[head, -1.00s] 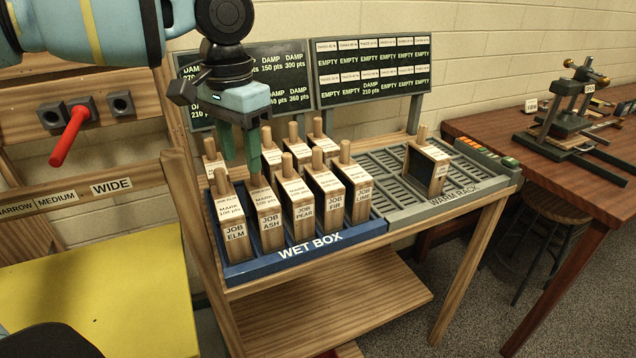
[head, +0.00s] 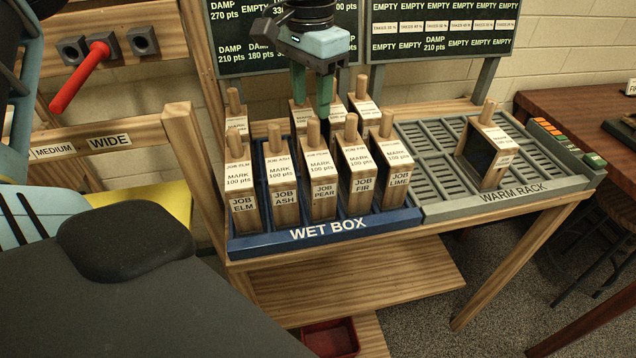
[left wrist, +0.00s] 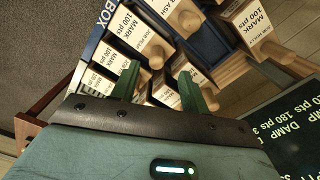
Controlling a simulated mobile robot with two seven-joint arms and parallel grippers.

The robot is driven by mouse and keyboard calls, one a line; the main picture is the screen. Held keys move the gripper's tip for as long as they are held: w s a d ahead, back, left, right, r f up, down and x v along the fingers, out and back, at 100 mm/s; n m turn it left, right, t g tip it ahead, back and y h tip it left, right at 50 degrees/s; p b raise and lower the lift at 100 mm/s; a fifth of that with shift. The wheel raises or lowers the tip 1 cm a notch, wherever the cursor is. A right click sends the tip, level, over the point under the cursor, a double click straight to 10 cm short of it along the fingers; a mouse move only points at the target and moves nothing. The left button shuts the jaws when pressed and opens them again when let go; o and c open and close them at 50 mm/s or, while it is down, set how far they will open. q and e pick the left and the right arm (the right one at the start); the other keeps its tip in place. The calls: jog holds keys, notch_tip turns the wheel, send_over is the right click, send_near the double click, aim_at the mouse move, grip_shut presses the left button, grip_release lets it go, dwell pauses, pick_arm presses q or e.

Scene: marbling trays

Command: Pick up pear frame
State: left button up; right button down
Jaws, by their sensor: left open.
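The pear frame (head: 322,185) is a wooden block with an upright round peg and a "JOB PEAR" label. It stands upright in the front row of the blue wet box (head: 330,235), between the ash frame (head: 284,185) and the fir frame (head: 358,180). My left gripper (head: 311,105) is open and empty, pointing down just above the pear frame's peg in the head view. In the left wrist view, a peg (left wrist: 157,57) on a frame with a partly readable pear label shows between the open fingertips (left wrist: 156,66). My right gripper is not in view.
The elm frame (head: 241,185) and lime frame (head: 393,170) stand at the front row's ends; more frames stand behind. The grey warm rack (head: 440,205) at right holds one frame (head: 487,150) and has free slots. Score boards (head: 440,30) rise behind the table.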

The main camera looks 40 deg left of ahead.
aim_at(313, 120)
pick_arm(q)
jog(key=shift+s+d+f, duration=0.1)
jog(key=shift+f, duration=1.2)
jog(key=shift+d+f, duration=0.1)
jog(key=shift+f, duration=1.2)
jog(key=shift+c, duration=0.2)
grip_shut()
